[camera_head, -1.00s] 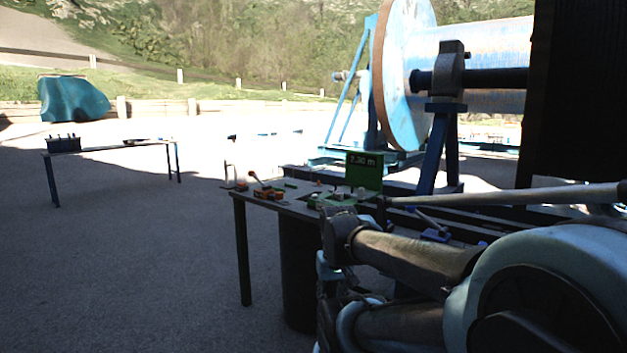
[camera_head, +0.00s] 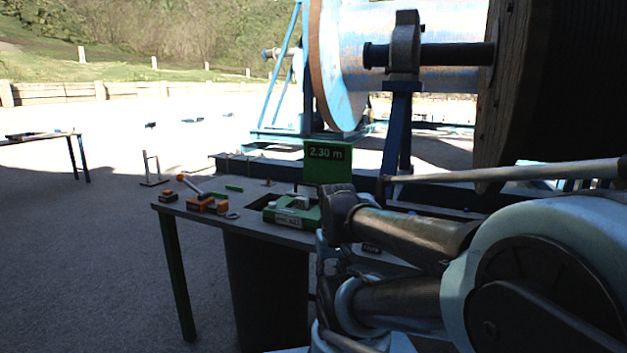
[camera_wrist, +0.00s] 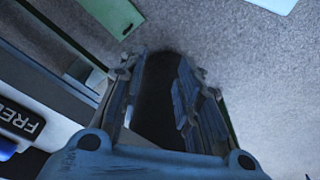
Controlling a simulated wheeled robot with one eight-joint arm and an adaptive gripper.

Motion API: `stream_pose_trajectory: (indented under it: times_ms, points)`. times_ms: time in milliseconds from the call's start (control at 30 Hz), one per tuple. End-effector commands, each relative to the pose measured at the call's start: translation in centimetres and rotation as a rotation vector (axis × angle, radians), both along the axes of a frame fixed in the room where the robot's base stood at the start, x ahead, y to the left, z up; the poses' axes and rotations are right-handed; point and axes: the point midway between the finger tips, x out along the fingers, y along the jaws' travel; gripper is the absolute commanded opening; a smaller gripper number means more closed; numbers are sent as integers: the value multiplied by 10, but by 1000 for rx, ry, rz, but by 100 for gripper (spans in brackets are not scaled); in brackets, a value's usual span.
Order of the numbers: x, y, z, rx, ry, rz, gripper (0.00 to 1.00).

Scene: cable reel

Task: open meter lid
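The green meter (camera_head: 292,212) with a pale top part lies on the dark table, just left of my arm in the head view. A green display panel (camera_head: 328,163) reading 2.30 m stands behind it. I cannot tell which part is the lid. In the wrist view my gripper (camera_wrist: 162,65) points down, its two fingers apart with a dark empty gap between them. A green panel (camera_wrist: 107,12) with a small hole is at the upper left, apart from the fingers. My gripper's fingers cannot be made out in the head view.
The dark table (camera_head: 178,210) carries an orange clamp-like tool (camera_head: 201,203). The large cable reel (camera_head: 335,60) stands behind. A second table (camera_head: 40,137) is far left, with open ground between.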

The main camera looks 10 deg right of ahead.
Motion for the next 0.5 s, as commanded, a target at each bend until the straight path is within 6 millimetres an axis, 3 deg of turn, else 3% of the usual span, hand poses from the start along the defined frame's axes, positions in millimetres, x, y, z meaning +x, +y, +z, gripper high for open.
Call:
stream_pose_trajectory:
  times_ms: [267,367,500]
  points:
    - [0,0,0,0,0,0,31]
    - [-6,0,9,-2,-11,8,31]
    - [12,-1,34,-16,-8,53,31]
